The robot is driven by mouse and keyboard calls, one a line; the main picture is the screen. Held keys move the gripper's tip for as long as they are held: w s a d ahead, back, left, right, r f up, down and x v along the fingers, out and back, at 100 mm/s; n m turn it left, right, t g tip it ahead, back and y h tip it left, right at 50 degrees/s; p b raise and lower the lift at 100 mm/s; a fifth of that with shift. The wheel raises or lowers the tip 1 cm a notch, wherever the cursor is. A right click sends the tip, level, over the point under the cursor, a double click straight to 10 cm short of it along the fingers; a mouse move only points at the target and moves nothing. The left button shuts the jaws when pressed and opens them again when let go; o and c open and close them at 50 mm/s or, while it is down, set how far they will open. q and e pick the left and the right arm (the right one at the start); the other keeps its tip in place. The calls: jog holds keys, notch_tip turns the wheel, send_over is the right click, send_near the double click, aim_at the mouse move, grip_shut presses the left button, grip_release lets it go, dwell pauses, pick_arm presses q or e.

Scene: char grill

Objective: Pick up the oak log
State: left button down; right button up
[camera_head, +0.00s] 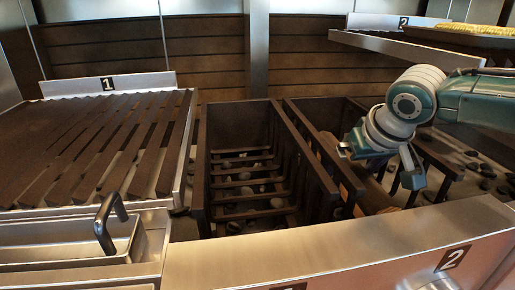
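The brown wooden log (377,197), which looks like the oak log, lies low in the right part of the grill's middle pit, beside a dark slatted divider. Its upper part is partly hidden by my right gripper and the divider. My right gripper (397,180) comes in from the right and points down over the log, with its fingers close above or beside it. I cannot tell whether the fingers touch the log or how far apart they are. My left gripper is not in view.
A dark slatted firebox (223,112) with stones or coals stands left of the log. Grate 1 (100,150) is at the left, above a drawer with a black handle (103,222). A metal front ledge (320,245) runs along the near side. Yellow food (475,29) lies at the upper right.

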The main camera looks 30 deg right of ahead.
jog(key=shift+r, duration=0.1)
grip_shut()
dwell(0.6)
